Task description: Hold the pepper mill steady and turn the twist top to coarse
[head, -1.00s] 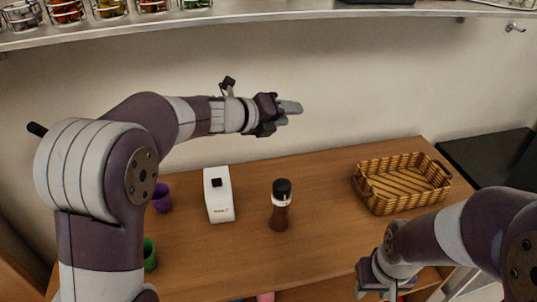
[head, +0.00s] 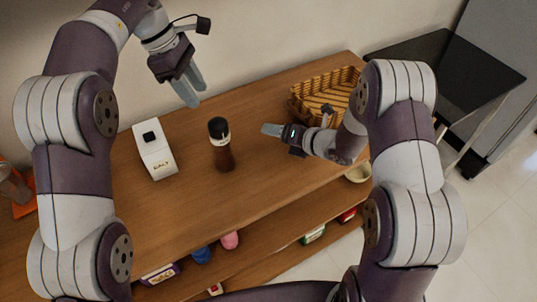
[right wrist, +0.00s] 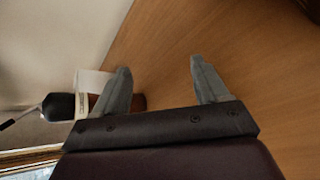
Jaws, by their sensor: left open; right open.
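The pepper mill (head: 223,155) stands upright on the wooden counter, with a black twist top (head: 218,127), a pale collar and a brown body. It also shows at the left of the right wrist view (right wrist: 137,102), lying sideways in the picture and partly hidden by a finger. My left gripper (head: 194,94) is open and empty, above and behind the mill, pointing down. My right gripper (head: 270,131) is low over the counter to the right of the mill, pointing at it and apart from it. In the right wrist view the right gripper (right wrist: 158,85) is open with nothing between its fingers.
A white salt box (head: 154,150) stands left of the mill. A wicker basket (head: 310,98) sits at the back right, partly behind my right arm. Several items lie on the shelf below, including a pink one (head: 230,240). The counter in front of the mill is clear.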

